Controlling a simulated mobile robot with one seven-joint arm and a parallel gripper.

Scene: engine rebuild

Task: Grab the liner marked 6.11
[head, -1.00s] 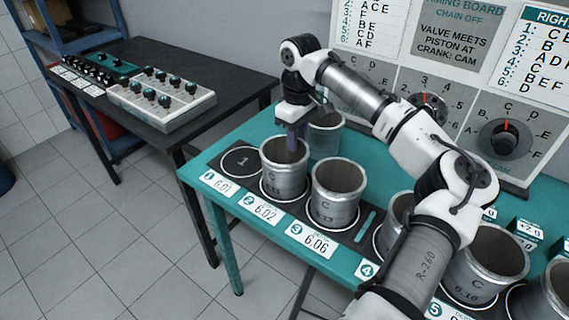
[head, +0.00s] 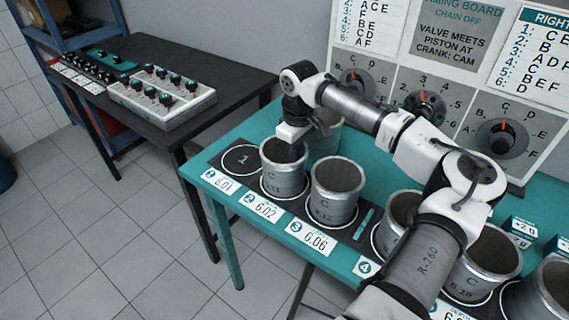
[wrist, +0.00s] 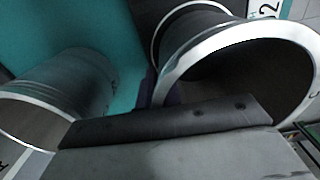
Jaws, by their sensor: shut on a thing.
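A grey metal liner (head: 284,178) stands upright in ring 2 of the rack in the head view. Its mark is small and looks like 6.11. My gripper (head: 293,140) is down at this liner's far rim, shut on its wall; the fingertips are mostly hidden in the head view. In the wrist view the rim of the gripped liner (wrist: 168,84) fills the right, with the dark gripper (wrist: 158,108) against it.
Another liner (head: 327,138) stands close behind, and one (head: 336,191) stands in ring 3 to the right. More liners (head: 484,258) stand farther right. Ring 1 (head: 241,159) is empty. The timing board (head: 450,95) rises behind the teal table (head: 232,220).

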